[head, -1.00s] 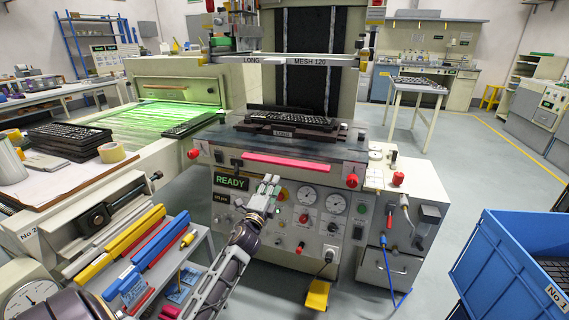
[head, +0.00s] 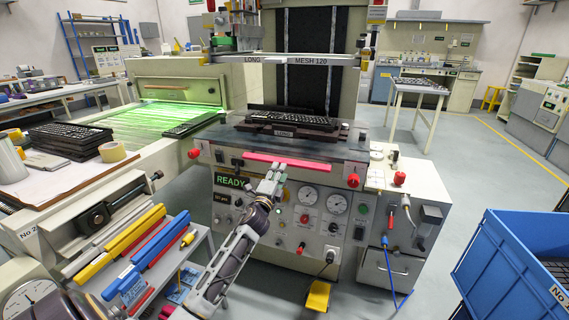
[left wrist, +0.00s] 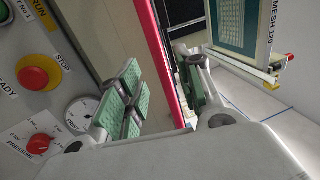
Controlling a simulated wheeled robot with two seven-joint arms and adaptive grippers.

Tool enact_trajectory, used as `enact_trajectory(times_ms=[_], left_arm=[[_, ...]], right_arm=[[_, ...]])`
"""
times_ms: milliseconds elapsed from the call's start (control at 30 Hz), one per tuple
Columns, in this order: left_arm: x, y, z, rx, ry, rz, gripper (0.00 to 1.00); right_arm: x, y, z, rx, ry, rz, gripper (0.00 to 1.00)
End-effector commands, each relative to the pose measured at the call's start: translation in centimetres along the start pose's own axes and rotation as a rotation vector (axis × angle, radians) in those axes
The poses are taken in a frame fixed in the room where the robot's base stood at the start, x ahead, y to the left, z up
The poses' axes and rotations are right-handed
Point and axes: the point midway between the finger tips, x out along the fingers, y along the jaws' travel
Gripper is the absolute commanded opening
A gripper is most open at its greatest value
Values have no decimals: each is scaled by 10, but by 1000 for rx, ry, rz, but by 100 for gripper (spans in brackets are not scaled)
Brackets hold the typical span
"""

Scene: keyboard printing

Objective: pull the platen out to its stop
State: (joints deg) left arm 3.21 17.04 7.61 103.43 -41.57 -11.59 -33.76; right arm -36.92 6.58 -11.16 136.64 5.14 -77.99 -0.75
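In the left wrist view the red bar (left wrist: 158,50) runs between the green-padded fingers of my open left gripper (left wrist: 160,88). I cannot tell whether either finger touches the bar. My right gripper is not in view.
The control panel has gauges (head: 308,195), red knobs (head: 353,181) and a stop button (left wrist: 33,78) close to my left gripper. The screen frame (head: 300,60) hangs above the deck. A blue crate (head: 500,255) stands right; a lit conveyor (head: 150,120) is left.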

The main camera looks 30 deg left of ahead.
Motion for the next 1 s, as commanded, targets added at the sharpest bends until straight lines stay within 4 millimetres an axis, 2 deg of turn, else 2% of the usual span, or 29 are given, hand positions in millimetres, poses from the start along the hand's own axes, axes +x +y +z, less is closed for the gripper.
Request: enact_trajectory(times_ms=[700, 1000], left_arm=[[55, 0, 0, 1, -1, 0, 36], [70, 0, 1, 1, -1, 0, 36]], right_arm=[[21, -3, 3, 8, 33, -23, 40], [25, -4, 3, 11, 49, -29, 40]])
